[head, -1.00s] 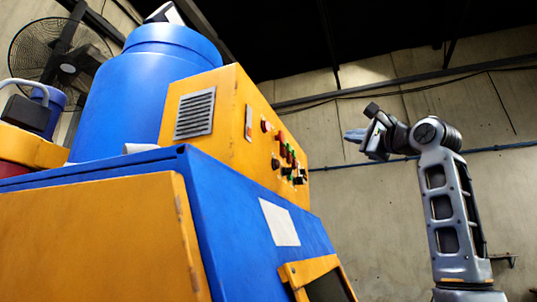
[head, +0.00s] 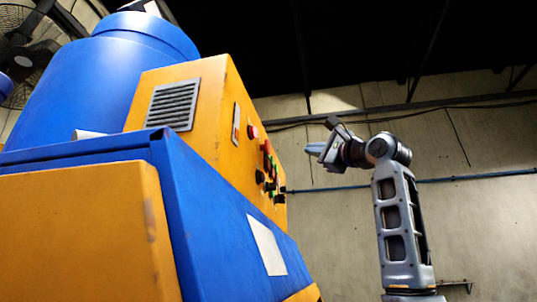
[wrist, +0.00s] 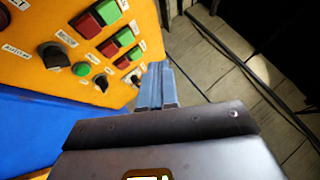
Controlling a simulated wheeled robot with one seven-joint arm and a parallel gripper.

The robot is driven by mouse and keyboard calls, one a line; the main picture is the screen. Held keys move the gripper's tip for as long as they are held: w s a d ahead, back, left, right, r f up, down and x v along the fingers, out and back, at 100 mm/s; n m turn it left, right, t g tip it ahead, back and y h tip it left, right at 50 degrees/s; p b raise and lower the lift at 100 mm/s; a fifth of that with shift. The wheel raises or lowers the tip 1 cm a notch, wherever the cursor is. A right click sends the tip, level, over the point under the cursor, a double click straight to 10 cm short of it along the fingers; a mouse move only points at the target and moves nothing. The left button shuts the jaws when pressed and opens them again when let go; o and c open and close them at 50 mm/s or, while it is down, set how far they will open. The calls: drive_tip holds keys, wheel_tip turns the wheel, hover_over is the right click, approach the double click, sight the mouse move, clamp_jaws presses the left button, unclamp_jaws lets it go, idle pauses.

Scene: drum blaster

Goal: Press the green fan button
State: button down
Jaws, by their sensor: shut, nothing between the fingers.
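The orange control panel (head: 215,120) on the machine carries several buttons and knobs. In the wrist view, square green buttons (wrist: 124,36) sit beside red ones (wrist: 108,47) in a slanting row. A round green button (wrist: 81,69) sits lower, between black knobs. The labels are too small to tell which green button is the fan's. My gripper (head: 312,149) is shut and empty, right of the panel in the head view and apart from it. In the wrist view its blue-grey fingertips (wrist: 157,68) point past the panel's right edge, right of the buttons.
The blue machine body (head: 205,215) and blue drum (head: 110,75) fill the left. Black knobs (wrist: 53,55) stick out from the panel. A fan (head: 25,55) stands at the far left. Open room lies between my arm and the concrete wall (head: 490,230).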

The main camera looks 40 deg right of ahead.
drive_tip(key=w+a, duration=0.5)
drive_tip(key=w, duration=0.1)
drive_tip(key=shift+w, duration=0.15)
idle(2.1)
drive_tip(key=shift+w+a, duration=0.2)
drive_tip(key=shift+w, duration=0.1)
drive_tip(key=shift+w+a, duration=0.3)
drive_tip(key=shift+w, duration=0.05)
idle(1.1)
drive_tip(key=shift+s+d, duration=0.5)
drive_tip(key=shift+s, duration=0.15)
drive_tip(key=shift+s+d, duration=0.1)
drive_tip(key=s+d, duration=0.1)
drive_tip(key=s, duration=0.1)
drive_tip(key=s+d, duration=0.1)
drive_tip(key=d, duration=0.1)
drive_tip(key=shift+s, duration=0.4)
